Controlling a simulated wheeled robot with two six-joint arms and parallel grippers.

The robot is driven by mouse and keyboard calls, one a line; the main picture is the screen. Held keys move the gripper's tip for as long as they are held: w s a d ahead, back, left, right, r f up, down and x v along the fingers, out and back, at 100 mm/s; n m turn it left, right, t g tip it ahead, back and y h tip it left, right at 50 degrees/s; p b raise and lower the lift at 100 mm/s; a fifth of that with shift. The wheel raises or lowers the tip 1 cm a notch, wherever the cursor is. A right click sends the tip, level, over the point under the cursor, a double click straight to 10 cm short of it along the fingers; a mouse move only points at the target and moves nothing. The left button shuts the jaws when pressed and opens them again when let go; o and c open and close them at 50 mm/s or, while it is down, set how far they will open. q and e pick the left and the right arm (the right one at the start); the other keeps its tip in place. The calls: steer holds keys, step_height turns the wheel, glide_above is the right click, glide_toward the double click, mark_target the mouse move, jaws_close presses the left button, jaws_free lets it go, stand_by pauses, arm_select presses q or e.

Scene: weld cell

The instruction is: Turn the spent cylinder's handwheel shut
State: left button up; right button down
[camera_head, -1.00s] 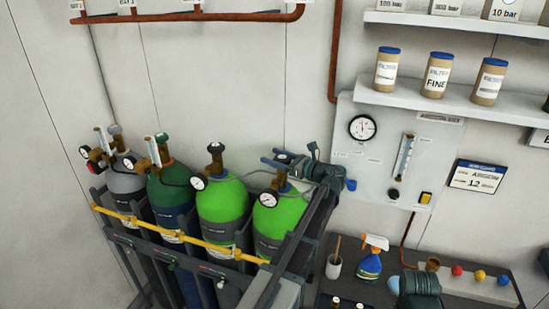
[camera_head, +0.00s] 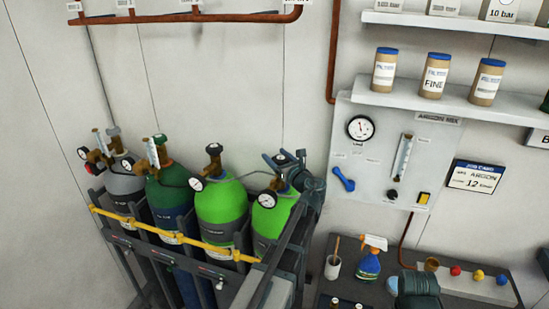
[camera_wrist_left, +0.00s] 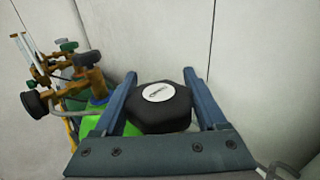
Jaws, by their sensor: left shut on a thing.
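Several gas cylinders stand in a rack. The rightmost one (camera_head: 268,220) is bright green, with a pressure gauge (camera_head: 267,199) at its neck. My left gripper (camera_head: 283,158) is at the top of this cylinder's valve. In the left wrist view, a black faceted handwheel (camera_wrist_left: 158,115) with a white label disc sits between its two blue-grey fingers, and the gripper is shut on it. In the head view the gripper mostly hides this handwheel. The pictures do not mark which cylinder is spent.
Next to it stands another green cylinder (camera_head: 221,212) with its own black handwheel (camera_head: 213,149). A yellow bar (camera_head: 180,238) runs across the rack front. A wall panel (camera_head: 375,135) with a gauge and a blue lever (camera_head: 343,180) is to the right. A spray bottle (camera_head: 369,262) stands below.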

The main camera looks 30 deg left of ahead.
arm_select(q)
steer(key=shift+w+d+m+t+h, duration=0.15)
steer(key=shift+m+t+h, duration=0.7)
steer(key=shift+t, duration=0.2)
steer(key=shift+w+d+m+t+h, duration=0.1)
steer(key=shift+w+m+t+h, duration=0.05)
steer(key=shift+m+t+h, duration=0.8)
steer(key=shift+w, duration=0.1)
steer(key=o, duration=1.3)
steer(key=v, duration=1.4)
steer(key=shift+a+f, duration=0.1)
steer(key=shift+f, duration=0.15)
